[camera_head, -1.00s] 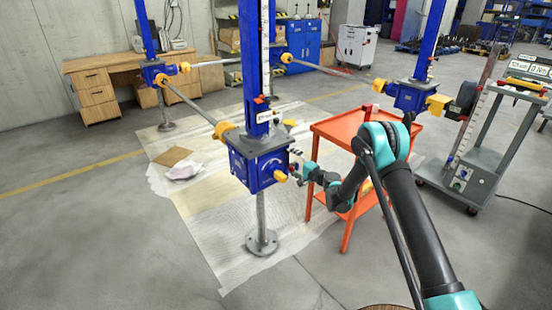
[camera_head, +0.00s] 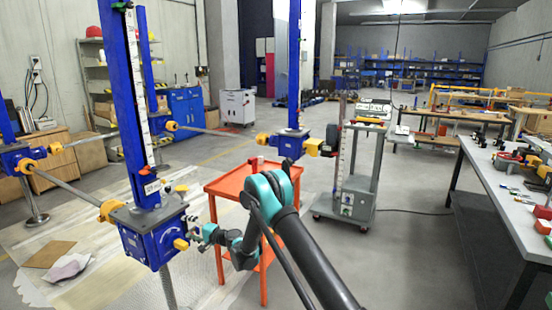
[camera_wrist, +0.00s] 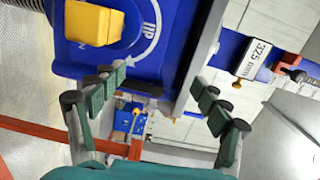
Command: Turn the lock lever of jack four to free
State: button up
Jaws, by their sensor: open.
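The nearest screw jack has a blue housing (camera_head: 152,236) on a post, at the left in the head view. In the wrist view its housing (camera_wrist: 75,55) fills the top left, with a yellow block (camera_wrist: 93,22) beside a white curved arrow marked UP. My gripper (camera_head: 196,234) is just right of this housing in the head view. In the wrist view my gripper (camera_wrist: 160,98) is open and empty, its fingers spread below the housing. A dark bar (camera_wrist: 148,88) lies between them. I cannot tell which part is the lock lever, nor read the jack's number.
A 325 mm label (camera_wrist: 252,58) and a red-and-black part (camera_wrist: 290,74) are at the right in the wrist view. An orange table (camera_head: 236,190) stands behind my arm. A second jack (camera_head: 294,142) stands beyond it. A grey trolley (camera_head: 350,190) and workbench (camera_head: 500,185) are right.

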jog(key=shift+w+f, duration=0.1)
jog(key=shift+f, duration=0.25)
jog(key=c, duration=0.4)
jog(key=s+d+r+n+h, duration=0.1)
jog(key=s+d+r+h, duration=0.15)
jog(key=d+r, duration=0.45)
jog(key=s+d+r+n+h, duration=0.2)
jog(key=s+d, duration=0.1)
jog(key=d, duration=0.7)
jog(key=s+d+r+n+h, duration=0.1)
jog(key=s+d+r+h, duration=0.15)
jog(key=d+r, duration=0.45)
jog(key=s+d+f+g+h, duration=0.1)
jog(key=s+d+f+h, duration=0.1)
jog(key=s+d, duration=0.8)
jog(key=s+d+f+h, duration=0.3)
jog(key=s+d+h, duration=0.1)
jog(key=s+d, duration=0.7)
jog(key=s+d+f+g+h, duration=0.1)
jog(key=s+d+f+h, duration=0.2)
jog(key=s+d, duration=0.8)
jog(key=shift+s+d+g, duration=0.2)
jog(key=shift+d+g, duration=0.1)
jog(key=shift+d, duration=0.7)
